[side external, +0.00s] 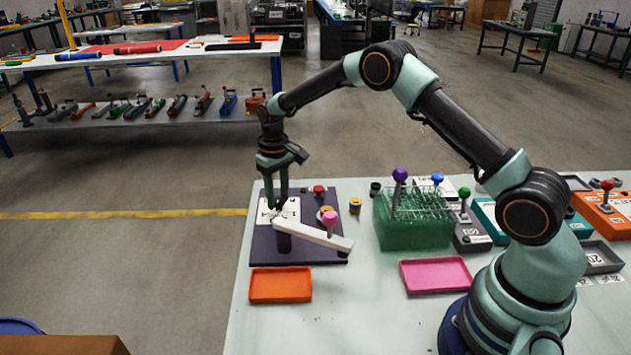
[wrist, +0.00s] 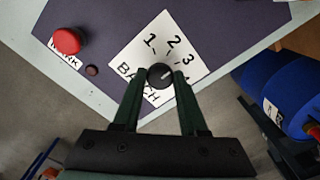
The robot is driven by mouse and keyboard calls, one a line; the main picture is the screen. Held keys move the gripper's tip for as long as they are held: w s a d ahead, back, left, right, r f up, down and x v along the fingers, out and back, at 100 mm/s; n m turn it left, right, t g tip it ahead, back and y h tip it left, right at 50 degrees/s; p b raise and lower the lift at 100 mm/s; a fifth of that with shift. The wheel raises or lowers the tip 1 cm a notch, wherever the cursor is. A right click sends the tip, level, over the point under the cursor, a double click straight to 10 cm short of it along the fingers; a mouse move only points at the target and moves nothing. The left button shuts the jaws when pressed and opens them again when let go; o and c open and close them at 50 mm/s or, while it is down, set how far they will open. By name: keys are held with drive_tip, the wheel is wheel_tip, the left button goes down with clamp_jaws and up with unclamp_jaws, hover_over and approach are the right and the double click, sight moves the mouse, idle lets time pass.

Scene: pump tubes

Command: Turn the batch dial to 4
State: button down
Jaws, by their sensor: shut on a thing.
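The batch dial (wrist: 160,75) is a small dark round knob on a white card (wrist: 142,52) marked 1, 2, 3 and BATCH. A further mark at the card's right is partly hidden by a finger. A pale line on the knob points right and slightly up, roughly toward the side of the 3; its exact setting is hard to read. My gripper (wrist: 158,80) is shut on the dial, one fingertip on each side. In the side view my gripper (side external: 277,206) points straight down at the card (side external: 291,207) on the dark purple panel (side external: 260,246).
A red button (wrist: 66,41) labelled MARK sits on the panel. An orange tray (side external: 281,285), a pink tray (side external: 436,275) and a green tube rack (side external: 408,237) stand nearby.

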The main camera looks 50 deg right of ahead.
sight(278, 199)
drive_tip(key=m, duration=0.6)
drive_tip(key=shift+r+m, duration=0.1)
drive_tip(key=shift+m, duration=0.2)
drive_tip(key=m, duration=0.6)
drive_tip(key=shift+m, duration=0.6)
drive_tip(key=shift+c, duration=2.2)
unclamp_jaws()
wheel_tip(278, 199, up, 12)
drive_tip(key=shift+r, duration=0.1)
